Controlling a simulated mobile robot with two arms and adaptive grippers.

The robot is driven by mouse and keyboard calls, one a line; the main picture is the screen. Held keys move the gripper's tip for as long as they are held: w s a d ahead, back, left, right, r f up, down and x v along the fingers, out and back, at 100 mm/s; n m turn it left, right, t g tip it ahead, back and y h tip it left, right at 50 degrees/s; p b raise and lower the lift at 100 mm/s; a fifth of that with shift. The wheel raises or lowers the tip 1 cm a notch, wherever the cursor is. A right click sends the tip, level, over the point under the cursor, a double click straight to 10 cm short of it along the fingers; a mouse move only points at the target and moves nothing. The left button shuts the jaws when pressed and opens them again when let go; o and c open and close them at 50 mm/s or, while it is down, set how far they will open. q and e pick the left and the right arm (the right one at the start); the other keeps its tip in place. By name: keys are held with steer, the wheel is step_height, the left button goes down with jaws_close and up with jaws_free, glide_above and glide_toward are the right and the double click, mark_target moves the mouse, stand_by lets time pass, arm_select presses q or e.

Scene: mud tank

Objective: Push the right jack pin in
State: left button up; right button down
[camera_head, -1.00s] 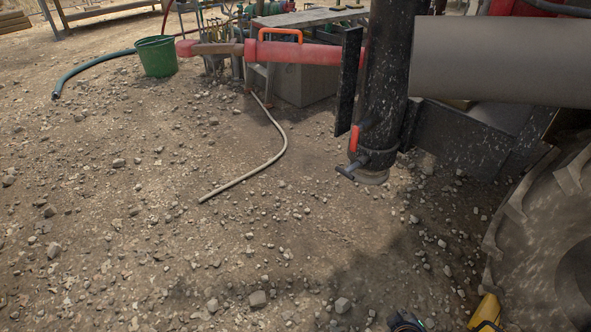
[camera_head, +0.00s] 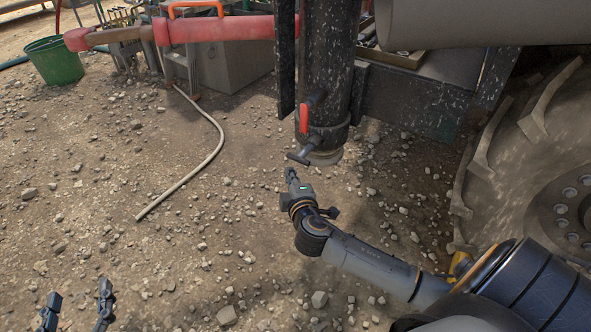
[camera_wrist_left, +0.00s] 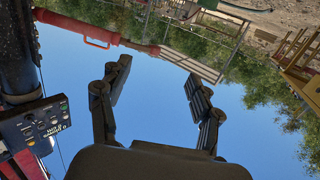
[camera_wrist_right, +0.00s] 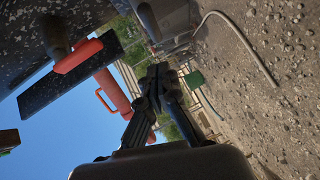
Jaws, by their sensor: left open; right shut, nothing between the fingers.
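The jack leg (camera_head: 330,75) is a black, speckled upright column right of centre in the head view. Near its foot a black T-handled jack pin (camera_head: 303,155) sticks out, with a red-handled part (camera_head: 304,118) just above. How deep the pin sits cannot be told. My right gripper (camera_head: 290,174) is shut and empty, just below and left of the pin's handle, seemingly apart from it. In the right wrist view its closed fingers (camera_wrist_right: 157,78) lie below a dark bar, probably the pin handle (camera_wrist_right: 148,18). My left gripper (camera_head: 78,298) is open and empty at the bottom left.
A large tyre (camera_head: 530,150) stands at the right. A red pipe (camera_head: 210,30) runs across the top left near a green bucket (camera_head: 54,61). A thin hose (camera_head: 185,180) lies on the stony ground. The left wrist view shows a control panel (camera_wrist_left: 38,122).

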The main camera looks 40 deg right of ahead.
mark_target(307, 150)
arm_select(q)
step_height(307, 150, up, 7)
steer(key=d+t+h+b, duration=0.1)
steer(key=t, duration=0.3)
steer(key=shift+s+r+h, duration=0.15)
steer(key=shift+s+h, duration=0.15)
steer(key=shift+h, duration=0.1)
arm_select(e)
steer(key=shift+w+d+f, duration=0.25)
steer(key=shift+w+d, duration=0.25)
steer(key=shift+d, duration=0.2)
steer(key=shift+w+d+f, duration=0.2)
steer(key=shift+w+d, duration=0.3)
steer(key=shift+d, duration=0.2)
steer(key=shift+w+d+f, duration=0.25)
steer(key=shift+w+d, duration=0.25)
steer(key=shift+d, duration=0.2)
arm_select(q)
steer(key=shift+t, duration=0.3)
